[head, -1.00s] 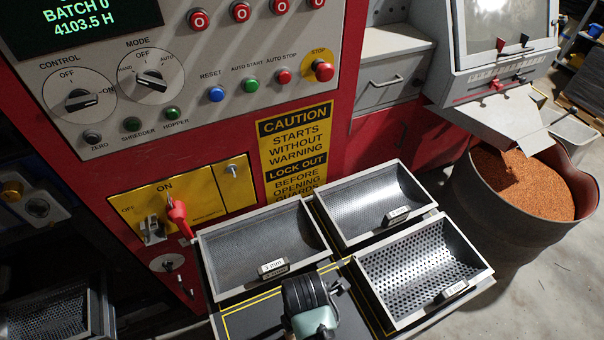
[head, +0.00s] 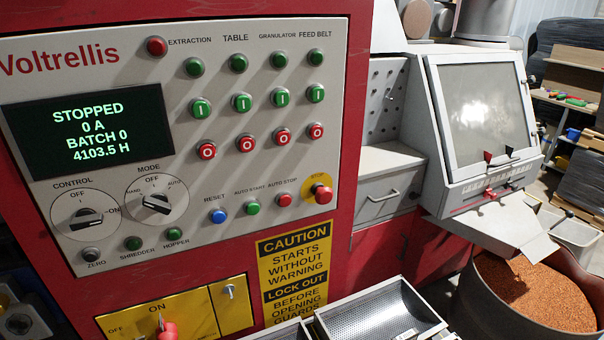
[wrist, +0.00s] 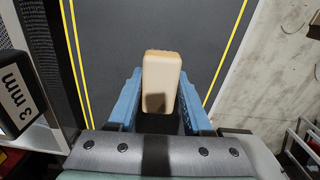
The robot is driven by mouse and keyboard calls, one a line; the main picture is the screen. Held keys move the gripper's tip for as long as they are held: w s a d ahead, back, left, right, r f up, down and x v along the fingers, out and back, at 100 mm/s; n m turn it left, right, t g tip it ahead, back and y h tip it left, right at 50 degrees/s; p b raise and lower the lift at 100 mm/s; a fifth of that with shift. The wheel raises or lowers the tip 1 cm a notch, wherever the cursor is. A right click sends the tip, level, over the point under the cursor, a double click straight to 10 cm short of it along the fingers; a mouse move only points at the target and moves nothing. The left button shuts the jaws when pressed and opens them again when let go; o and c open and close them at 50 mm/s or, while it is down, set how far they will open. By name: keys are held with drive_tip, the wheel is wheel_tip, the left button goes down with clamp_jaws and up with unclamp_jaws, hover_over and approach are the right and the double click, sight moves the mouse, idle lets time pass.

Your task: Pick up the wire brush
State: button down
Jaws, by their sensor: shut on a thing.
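In the wrist view, the wire brush (wrist: 162,75) shows as a pale wooden block with a brown far edge, seen end-on. My gripper (wrist: 160,104) has its blue fingers on either side of the block, shut on it. No bristles show; the underside of the brush is hidden. Whether the brush is clear of the dark surface below cannot be told for sure. Neither the brush nor my gripper shows in the head view.
A dark surface (wrist: 205,30) with yellow border lines lies below. A sieve tray labelled 3 mm (wrist: 14,92) is at left. In the head view are the control panel (head: 110,180), a perforated tray (head: 370,315) and a drum of copper granules (head: 530,290).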

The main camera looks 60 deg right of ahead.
wheel_tip(320, 180, up, 10)
idle(0.6)
